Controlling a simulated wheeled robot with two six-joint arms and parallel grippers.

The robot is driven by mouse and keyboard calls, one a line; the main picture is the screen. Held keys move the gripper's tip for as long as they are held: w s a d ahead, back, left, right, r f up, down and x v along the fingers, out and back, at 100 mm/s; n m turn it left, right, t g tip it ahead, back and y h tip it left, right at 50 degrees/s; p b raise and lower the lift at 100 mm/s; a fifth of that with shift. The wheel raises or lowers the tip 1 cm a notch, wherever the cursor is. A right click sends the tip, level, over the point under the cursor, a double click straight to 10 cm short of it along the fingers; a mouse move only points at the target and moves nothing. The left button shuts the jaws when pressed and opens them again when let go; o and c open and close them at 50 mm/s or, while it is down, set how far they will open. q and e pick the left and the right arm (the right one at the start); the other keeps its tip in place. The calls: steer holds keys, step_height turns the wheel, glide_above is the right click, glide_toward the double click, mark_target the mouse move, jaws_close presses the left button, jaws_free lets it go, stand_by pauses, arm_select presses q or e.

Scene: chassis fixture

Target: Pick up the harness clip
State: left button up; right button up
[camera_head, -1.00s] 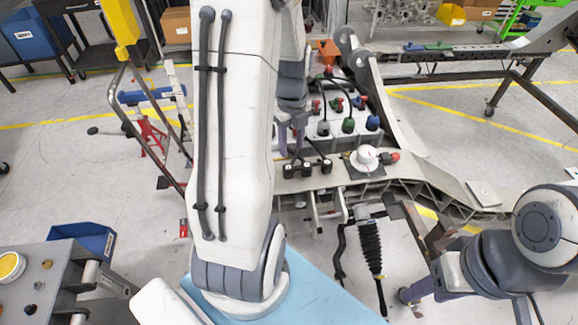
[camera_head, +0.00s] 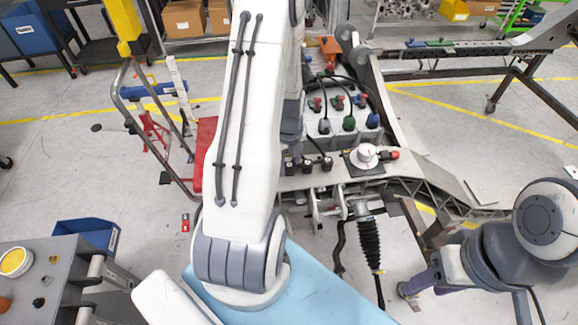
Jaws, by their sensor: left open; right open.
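No part can be told for sure as the harness clip. Small black clip-like parts (camera_head: 307,166) sit in a row on the grey chassis beam (camera_head: 400,166), just right of my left arm. Behind them, a pale panel holds red, green and blue connectors (camera_head: 348,123) with black cables. My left gripper (camera_head: 290,135) is mostly hidden behind my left arm. Only a dark part of it shows beside the panel, and its fingertips are not clear. My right gripper (camera_head: 412,287) is open and empty at the lower right, below the beam and apart from it.
A white round knob with a red end (camera_head: 366,155) stands on the beam. A black ribbed boot (camera_head: 369,243) hangs below it. A red stand (camera_head: 203,155) is left of my arm. A blue bin (camera_head: 88,236) and grey bench (camera_head: 50,280) are lower left.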

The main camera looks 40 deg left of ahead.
mark_target(291, 165)
arm_select(q)
steer(key=shift+f, duration=0.1)
steer(key=shift+c, duration=0.3)
jaws_close()
steer(key=shift+r, duration=0.45)
steer(key=r, duration=0.1)
steer(key=r+b, duration=0.1)
steer(key=r, duration=0.1)
steer(key=shift+w+d+r, duration=0.15)
steer(key=shift+d+r, duration=0.1)
steer(key=shift+r, duration=0.05)
steer(key=w+d+r+b, duration=0.2)
steer(key=w+d+r, duration=0.2)
steer(key=d, duration=0.6)
step_height(291, 165, up, 3)
steer(key=shift+d+f, duration=0.15)
steer(key=shift+f, duration=0.05)
